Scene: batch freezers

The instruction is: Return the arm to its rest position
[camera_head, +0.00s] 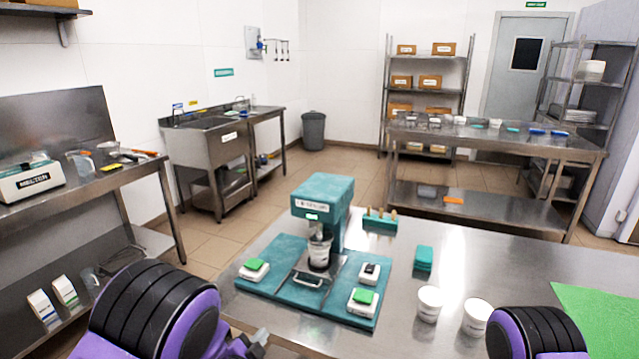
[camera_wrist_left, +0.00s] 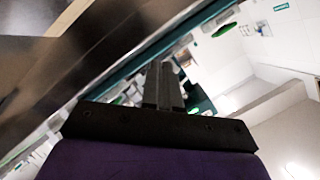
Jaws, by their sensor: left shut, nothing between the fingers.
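My left arm comes in at the bottom left of the head view, purple with black ribbed rings. My left gripper (camera_head: 256,342) shows only in small part at the bottom edge, low in front of the steel table. In the left wrist view its two grey fingers (camera_wrist_left: 163,84) lie together, shut with nothing between them. That view is tilted, with a steel surface edge at upper left and white wall at right. My right arm shows as a purple and black part at the bottom right; its gripper is out of view.
The steel table (camera_head: 450,262) bears a teal machine (camera_head: 322,200) with a cup (camera_head: 319,252), on a teal mat (camera_head: 275,282). Two white tubs (camera_head: 428,304) and a green mat (camera_head: 605,318) are at right. A steel bench (camera_head: 80,190) stands at left; floor shows between.

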